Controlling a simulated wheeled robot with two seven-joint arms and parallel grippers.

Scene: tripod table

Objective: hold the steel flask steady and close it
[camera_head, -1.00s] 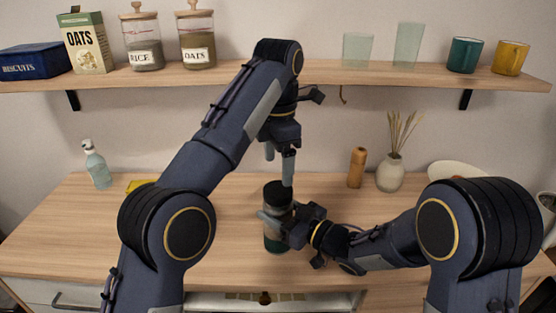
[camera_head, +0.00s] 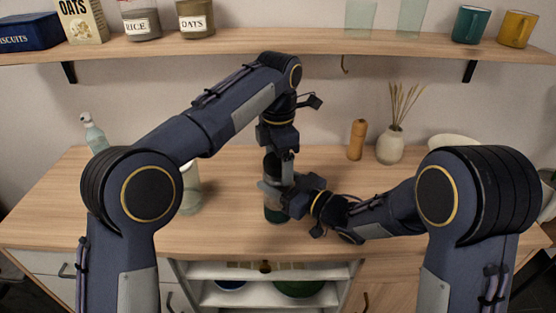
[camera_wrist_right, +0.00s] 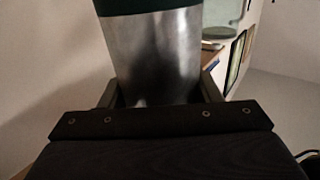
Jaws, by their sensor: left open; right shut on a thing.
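The steel flask (camera_head: 275,214) stands upright on the table, its lower part dark green in the head view. In the right wrist view its bare steel body (camera_wrist_right: 152,58) fills the middle, with a dark green band at the top. My right gripper (camera_head: 274,190) is shut on the flask's side from the right. My left gripper (camera_head: 284,168) points down at the flask's dark top and is open, its fingers level with the upper end. The gripper partly hides that end, so I cannot tell whether a lid is seated there.
A pale glass container (camera_head: 190,188) stands to the left behind my left arm. A bottle (camera_head: 93,134), a wooden mill (camera_head: 356,140) and a vase with dry stems (camera_head: 390,145) stand at the back. The shelf (camera_head: 240,44) runs above. The table's front left is clear.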

